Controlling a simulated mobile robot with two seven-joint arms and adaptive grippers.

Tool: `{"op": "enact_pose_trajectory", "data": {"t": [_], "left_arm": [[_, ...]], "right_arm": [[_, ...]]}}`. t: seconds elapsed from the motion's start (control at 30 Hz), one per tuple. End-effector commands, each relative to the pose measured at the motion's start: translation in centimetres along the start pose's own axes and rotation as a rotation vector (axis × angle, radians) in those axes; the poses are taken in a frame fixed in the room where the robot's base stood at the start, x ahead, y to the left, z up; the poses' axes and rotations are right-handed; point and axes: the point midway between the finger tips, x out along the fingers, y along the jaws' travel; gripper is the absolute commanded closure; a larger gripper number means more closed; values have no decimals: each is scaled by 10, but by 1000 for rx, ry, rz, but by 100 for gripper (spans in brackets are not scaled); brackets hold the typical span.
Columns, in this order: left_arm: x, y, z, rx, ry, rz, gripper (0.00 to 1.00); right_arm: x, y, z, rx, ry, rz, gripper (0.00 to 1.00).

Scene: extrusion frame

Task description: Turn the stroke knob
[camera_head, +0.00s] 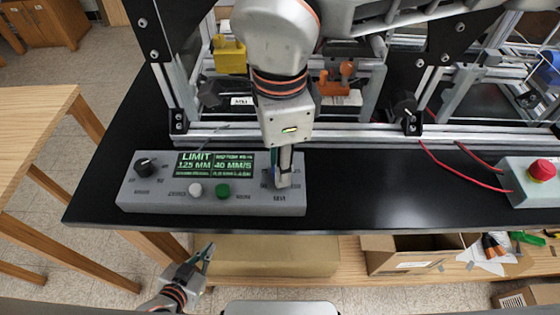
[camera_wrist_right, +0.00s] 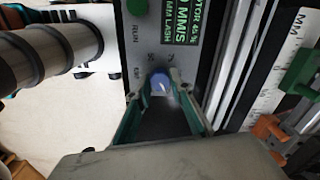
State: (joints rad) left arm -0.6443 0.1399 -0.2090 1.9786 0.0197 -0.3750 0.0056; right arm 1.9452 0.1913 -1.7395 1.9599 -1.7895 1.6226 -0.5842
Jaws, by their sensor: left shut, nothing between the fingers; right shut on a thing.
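A grey control box (camera_head: 215,209) sits on the black bench with a screen (camera_head: 215,164) reading LIMIT 125 MM and 40 MM/S. A black knob (camera_head: 147,165) is at its left end. A blue knob (camera_wrist_right: 159,82) is at its right end, mostly hidden by my right gripper in the head view. My right gripper (camera_head: 284,182) points down there. In the right wrist view its fingers (camera_wrist_right: 163,95) are shut on the blue knob. I cannot read which knob is the stroke knob. My left gripper (camera_head: 207,255) is shut and empty, below the bench front edge.
A white button (camera_head: 195,190) and a green button (camera_head: 223,190) are on the box front. The extrusion frame (camera_head: 340,134) stands close behind it. A red stop button (camera_head: 542,170) is far right. Black bench surface (camera_head: 400,195) between them is clear.

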Motion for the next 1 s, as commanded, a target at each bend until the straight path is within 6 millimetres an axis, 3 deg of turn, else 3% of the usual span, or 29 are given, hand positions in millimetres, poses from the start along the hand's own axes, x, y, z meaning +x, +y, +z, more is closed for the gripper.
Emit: {"op": "enact_pose_trajectory", "data": {"t": [0.53, 0.57, 0.6, 1.0], "left_arm": [[0, 0, 0, 0, 0, -1, 100], [0, 0, 0, 0, 0, -1, 100], [0, 0, 0, 0, 0, -1, 100], [1, -2, 0, 2, 0, -1, 100]], "right_arm": [[-1, 0, 0, -22, -1, -2, 100], [-1, 0, 0, -22, -1, -2, 71], [-1, 0, 0, -22, -1, -2, 62], [-4, -1, 0, -21, -1, -2, 62]]}}
